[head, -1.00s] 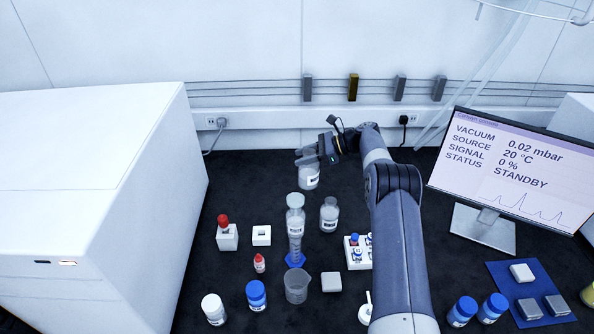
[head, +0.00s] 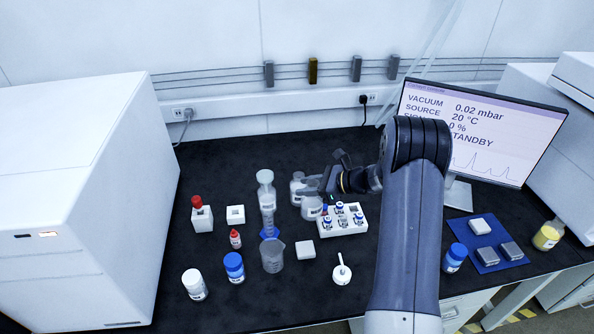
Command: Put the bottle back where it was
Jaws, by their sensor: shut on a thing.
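My gripper (head: 322,188) is shut on a clear bottle (head: 311,209) with a pale label. The bottle looks upright, just left of the white vial rack (head: 342,222). Whether its base touches the bench cannot be told. A second, similar clear bottle (head: 297,184) stands just behind it, partly hidden by the held bottle and the gripper.
White blocks, a red-capped dropper bottle (head: 235,239) and blue-capped bottles are around. A monitor (head: 470,130) stands right. The bench's back left is clear.

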